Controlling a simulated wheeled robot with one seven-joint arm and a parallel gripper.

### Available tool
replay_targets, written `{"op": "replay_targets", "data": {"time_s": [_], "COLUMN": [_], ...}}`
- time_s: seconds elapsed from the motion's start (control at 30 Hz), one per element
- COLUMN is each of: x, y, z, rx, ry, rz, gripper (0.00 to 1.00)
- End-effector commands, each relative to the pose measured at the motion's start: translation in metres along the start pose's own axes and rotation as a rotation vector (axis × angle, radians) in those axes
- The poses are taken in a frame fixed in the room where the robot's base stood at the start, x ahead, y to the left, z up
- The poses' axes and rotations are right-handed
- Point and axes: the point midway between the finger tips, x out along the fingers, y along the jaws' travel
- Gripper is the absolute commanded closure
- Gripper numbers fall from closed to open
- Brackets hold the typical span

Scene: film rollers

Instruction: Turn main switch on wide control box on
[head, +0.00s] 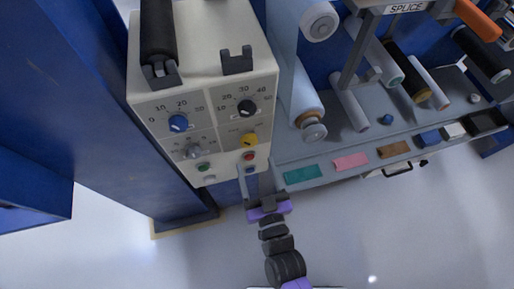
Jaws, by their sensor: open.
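The control box (202,52) is a cream cabinet at the upper left of the head view. My gripper (255,180) is open, just below the panel's lower right corner. Its fingers point up toward the box, and I see nothing between them.
A green button (204,166) and a red button (249,156) sit low on the panel. To the right, a grey bench (335,160) holds rollers, coloured pads and a frame marked SPLICE (406,8). A blue column stands at left. The floor (400,230) in front is clear.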

Motion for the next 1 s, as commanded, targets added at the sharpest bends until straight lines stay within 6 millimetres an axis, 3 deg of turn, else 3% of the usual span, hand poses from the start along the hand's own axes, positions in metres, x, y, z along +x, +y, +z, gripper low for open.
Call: {"op": "replay_targets", "data": {"time_s": [0.4,0.87,1.0], "x": [0.059,0.071,0.071], "y": [0.001,0.001,0.001], "z": [-0.003,-0.001,-0.001], "rx": [0.0,0.0,0.0], "ry": [0.002,0.0,0.0], "rz": [0.002,0.0,0.001], "gripper": [0.32,0.32,0.58]}}
